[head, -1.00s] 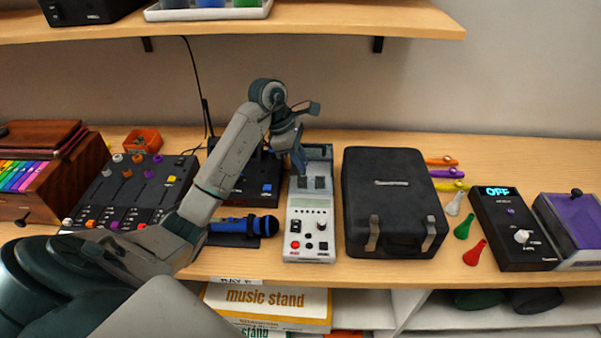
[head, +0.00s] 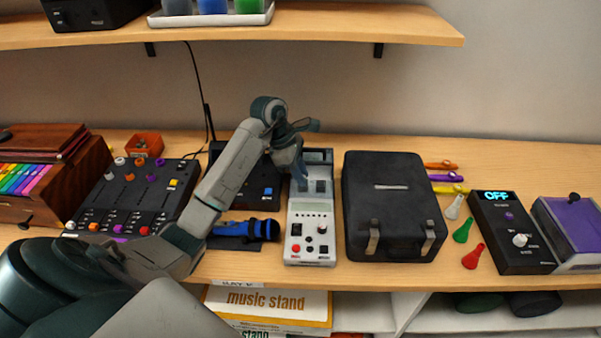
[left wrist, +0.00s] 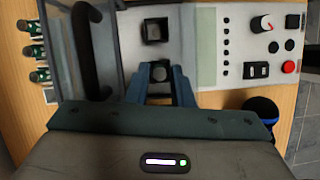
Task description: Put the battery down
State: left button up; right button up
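My left gripper (head: 299,176) is low over the white tester (head: 310,222), at its rear part with two dark square wells. In the left wrist view, the two blue-grey fingers (left wrist: 160,80) stand a little apart at one well. A small dark greenish end, which looks like the battery (left wrist: 160,71), shows between the fingertips; most of it is hidden. The other well (left wrist: 155,31) looks empty. I cannot tell whether the battery touches the well's floor. My right gripper is not in view.
Several green cells (left wrist: 39,51) stand beside the tester in the left wrist view. A black case (head: 393,205) is close right of the tester. A blue microphone (head: 245,230) and a black box (head: 262,194) are close on its left. A shelf (head: 320,22) hangs above.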

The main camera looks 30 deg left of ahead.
pick_arm(q)
jog(key=shift+a+r+b, duration=0.2)
jog(key=shift+r+b, duration=0.2)
jog(key=shift+r, duration=0.05)
jog(key=p+v, duration=0.2)
jog(key=v, duration=0.9)
jog(key=shift+r, duration=0.1)
jog(key=shift+s, duration=0.1)
